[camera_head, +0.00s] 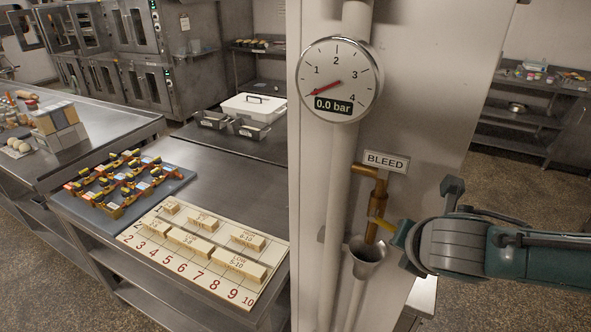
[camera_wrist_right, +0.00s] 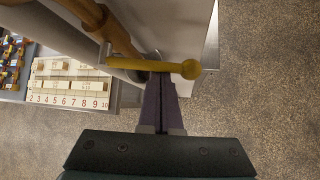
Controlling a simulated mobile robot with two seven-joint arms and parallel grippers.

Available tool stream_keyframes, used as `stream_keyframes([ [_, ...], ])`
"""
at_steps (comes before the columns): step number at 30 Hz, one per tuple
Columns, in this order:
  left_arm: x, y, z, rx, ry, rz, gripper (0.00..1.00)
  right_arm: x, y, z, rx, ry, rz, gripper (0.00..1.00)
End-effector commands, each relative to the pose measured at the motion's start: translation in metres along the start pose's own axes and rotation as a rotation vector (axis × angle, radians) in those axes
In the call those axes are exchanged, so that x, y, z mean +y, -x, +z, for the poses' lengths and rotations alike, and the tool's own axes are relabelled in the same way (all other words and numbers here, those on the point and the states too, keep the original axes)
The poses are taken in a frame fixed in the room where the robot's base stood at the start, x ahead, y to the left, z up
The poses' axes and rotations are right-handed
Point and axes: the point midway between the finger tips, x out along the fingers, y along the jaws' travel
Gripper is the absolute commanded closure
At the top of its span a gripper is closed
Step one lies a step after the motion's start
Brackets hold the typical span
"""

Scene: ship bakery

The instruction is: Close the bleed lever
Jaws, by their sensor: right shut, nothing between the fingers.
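The yellow bleed lever (camera_head: 383,223) is on a brass pipe (camera_head: 375,190) below the BLEED sign (camera_head: 386,161). In the right wrist view the bleed lever (camera_wrist_right: 148,64) lies crosswise, its round knob to the right. My right gripper (camera_wrist_right: 159,84) is shut and empty, its dark fingers just beneath the lever in that picture; I cannot tell whether they touch it. In the head view my right arm comes in from the right, with its hand beside the lever and the fingertips hard to make out. My left gripper is out of view.
A metal funnel (camera_head: 367,262) sits under the brass pipe. The round gauge (camera_head: 339,80) above reads 0.0 bar. A white panel (camera_head: 430,100) stands behind the pipes. To the left is a steel table (camera_head: 225,172) with a numbered board (camera_head: 205,262) and blue tray (camera_head: 172,178).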

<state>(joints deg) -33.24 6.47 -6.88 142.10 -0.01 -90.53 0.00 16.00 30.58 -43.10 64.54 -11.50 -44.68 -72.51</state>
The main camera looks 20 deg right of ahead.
Motion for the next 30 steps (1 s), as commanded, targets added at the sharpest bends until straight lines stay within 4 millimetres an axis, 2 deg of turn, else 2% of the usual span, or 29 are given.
stream_keyframes([
  [1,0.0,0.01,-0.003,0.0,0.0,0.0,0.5,0.003,0.006,0.007,-0.005,0.022,-0.028,1.0],
  [9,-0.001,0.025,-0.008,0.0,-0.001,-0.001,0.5,0.002,0.012,0.012,-0.003,0.127,-0.151,1.0],
  [30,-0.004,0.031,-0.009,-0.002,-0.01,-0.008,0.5,0.004,0.015,0.014,-0.003,0.122,-0.144,1.0],
])
